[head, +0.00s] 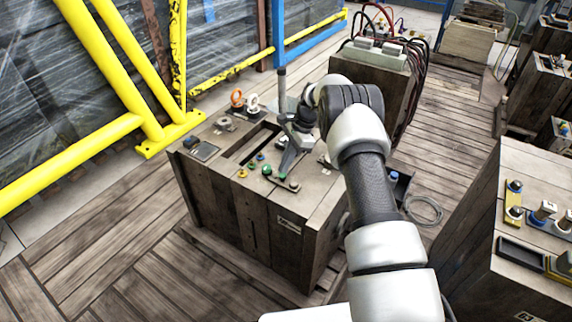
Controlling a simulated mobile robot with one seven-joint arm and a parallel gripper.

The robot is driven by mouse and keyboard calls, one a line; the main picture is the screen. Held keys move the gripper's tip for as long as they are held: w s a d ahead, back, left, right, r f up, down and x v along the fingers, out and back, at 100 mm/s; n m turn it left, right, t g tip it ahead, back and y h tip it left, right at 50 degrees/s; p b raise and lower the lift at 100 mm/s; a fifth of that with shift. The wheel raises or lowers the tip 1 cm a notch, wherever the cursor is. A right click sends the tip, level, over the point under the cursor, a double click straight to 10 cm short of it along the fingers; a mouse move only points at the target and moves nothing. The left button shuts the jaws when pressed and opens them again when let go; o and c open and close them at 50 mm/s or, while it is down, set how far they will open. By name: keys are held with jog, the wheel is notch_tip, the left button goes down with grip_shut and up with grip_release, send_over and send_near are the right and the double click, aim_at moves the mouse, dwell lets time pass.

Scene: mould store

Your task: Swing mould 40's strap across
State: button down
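A wooden mould block (232,205) stands in the middle of the head view with a small label (288,224) on its front face; I cannot read the number surely. On its top, near the front edge, a short flat bar (281,180) that looks like a strap lies between a green knob (267,170) and a bolt (294,187). My gripper (290,158) is over the block's top, just behind this bar, pointing down. One dark finger shows clearly. My wrist hides the rest, so its opening and any contact are unclear.
The top also carries a long slot (249,143), orange and white rings (238,98) and small coloured knobs. Another block (500,240) with yellow and blue straps stands at right. A hose-connected block (372,72) is behind. Yellow railing (75,165) is at left. Front-left floor is clear.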

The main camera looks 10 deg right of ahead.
jog(key=shift+a, duration=0.1)
dwell(0.3)
jog(key=p+v, duration=0.3)
jog(key=v, duration=1.4)
jog(key=shift+r+p, duration=0.2)
jog(key=shift+p, duration=0.2)
